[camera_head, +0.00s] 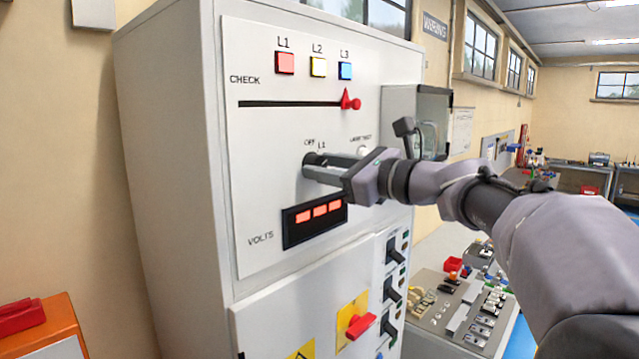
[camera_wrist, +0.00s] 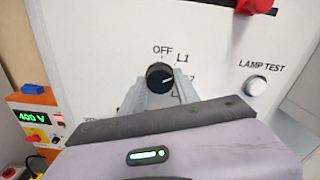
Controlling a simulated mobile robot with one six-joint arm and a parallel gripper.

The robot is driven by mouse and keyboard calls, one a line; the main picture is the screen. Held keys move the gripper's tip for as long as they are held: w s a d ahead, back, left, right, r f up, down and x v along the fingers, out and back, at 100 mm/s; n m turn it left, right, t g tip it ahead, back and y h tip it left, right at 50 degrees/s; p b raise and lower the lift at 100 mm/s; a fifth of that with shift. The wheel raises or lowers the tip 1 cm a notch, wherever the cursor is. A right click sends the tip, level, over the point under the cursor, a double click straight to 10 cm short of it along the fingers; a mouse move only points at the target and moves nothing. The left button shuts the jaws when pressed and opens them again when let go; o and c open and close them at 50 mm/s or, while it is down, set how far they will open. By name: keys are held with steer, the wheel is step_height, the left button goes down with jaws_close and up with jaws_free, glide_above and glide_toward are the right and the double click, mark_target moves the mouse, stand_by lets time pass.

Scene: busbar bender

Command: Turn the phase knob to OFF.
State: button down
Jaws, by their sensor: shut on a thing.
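The phase knob (camera_wrist: 160,77) is a round black dial on the white cabinet panel. In the wrist view, OFF and L1 are printed above it, with partly covered labels to its right. Its short pale mark points right, roughly toward the label ending in 2. My gripper (camera_wrist: 157,92) is shut on the knob, and its grey fingers cover the knob's lower part. In the head view, my gripper (camera_head: 311,168) reaches the panel from the right, and the knob (camera_head: 311,158) shows only as a dark edge behind the fingertips.
A white lamp test button (camera_wrist: 255,86) is to the knob's right. Above are a red slider pointer (camera_head: 347,100) and red, yellow and blue lamps. The lit volts display (camera_head: 315,218) is just below my gripper. A control bench (camera_head: 450,310) stands at the lower right.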

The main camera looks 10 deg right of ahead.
steer(key=n+b, duration=0.9)
steer(key=n, duration=0.2)
steer(key=shift+n, duration=0.4)
stand_by(0.4)
steer(key=c, duration=0.9)
jaws_free()
steer(key=b+v, duration=0.2)
steer(key=v, duration=1.5)
steer(key=shift+s, duration=0.15)
